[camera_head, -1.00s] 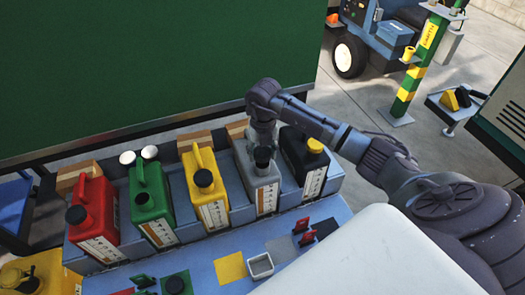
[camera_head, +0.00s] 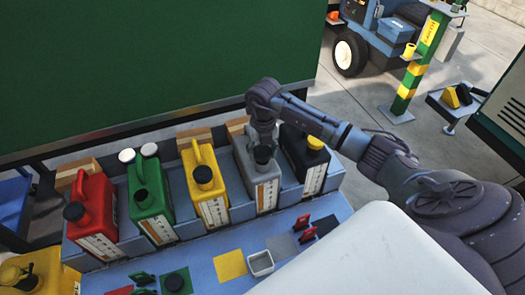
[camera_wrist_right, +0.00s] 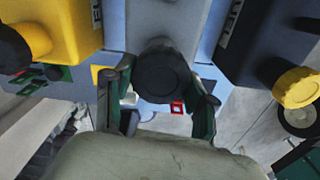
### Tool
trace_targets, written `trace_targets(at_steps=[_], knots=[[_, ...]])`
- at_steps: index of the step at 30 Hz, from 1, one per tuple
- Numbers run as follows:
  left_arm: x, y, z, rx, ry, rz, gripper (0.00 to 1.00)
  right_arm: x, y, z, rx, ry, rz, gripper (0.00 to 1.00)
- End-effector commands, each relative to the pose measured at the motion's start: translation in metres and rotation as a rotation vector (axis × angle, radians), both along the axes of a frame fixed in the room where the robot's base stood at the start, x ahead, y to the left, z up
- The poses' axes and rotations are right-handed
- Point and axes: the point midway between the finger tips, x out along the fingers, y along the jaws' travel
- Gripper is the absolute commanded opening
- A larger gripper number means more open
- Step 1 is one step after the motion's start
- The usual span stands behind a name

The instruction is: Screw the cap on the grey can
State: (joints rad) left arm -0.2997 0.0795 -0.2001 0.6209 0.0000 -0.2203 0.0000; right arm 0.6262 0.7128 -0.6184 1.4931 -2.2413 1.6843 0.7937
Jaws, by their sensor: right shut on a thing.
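The grey can (camera_head: 264,188) stands upright in the row of cans, between the yellow can and the black can. A dark round cap (camera_wrist_right: 163,76) sits at the can's neck; whether it is seated on the thread I cannot tell. My right gripper (camera_head: 263,147) reaches down from above over the neck. In the right wrist view its two fingers (camera_wrist_right: 162,98) flank the cap and are shut on it. Part of the grey can (camera_wrist_right: 160,22) shows behind the cap there. My left gripper is in neither view.
The yellow can (camera_head: 209,205) stands close on the left and the black can (camera_head: 305,165), with its yellow cap (camera_wrist_right: 297,87), close on the right. Green (camera_head: 152,205) and red (camera_head: 96,205) cans stand farther left. A small open tray (camera_head: 260,263) lies on the bench in front.

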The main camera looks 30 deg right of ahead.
Motion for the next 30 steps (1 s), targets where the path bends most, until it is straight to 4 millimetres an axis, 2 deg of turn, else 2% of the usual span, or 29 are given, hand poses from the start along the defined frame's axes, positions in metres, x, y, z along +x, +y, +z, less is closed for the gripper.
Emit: trace_targets(at_steps=[30], knots=[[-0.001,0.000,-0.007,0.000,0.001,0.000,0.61,0.000,0.000,-0.010,0.000,-0.001,-0.001,0.33]])
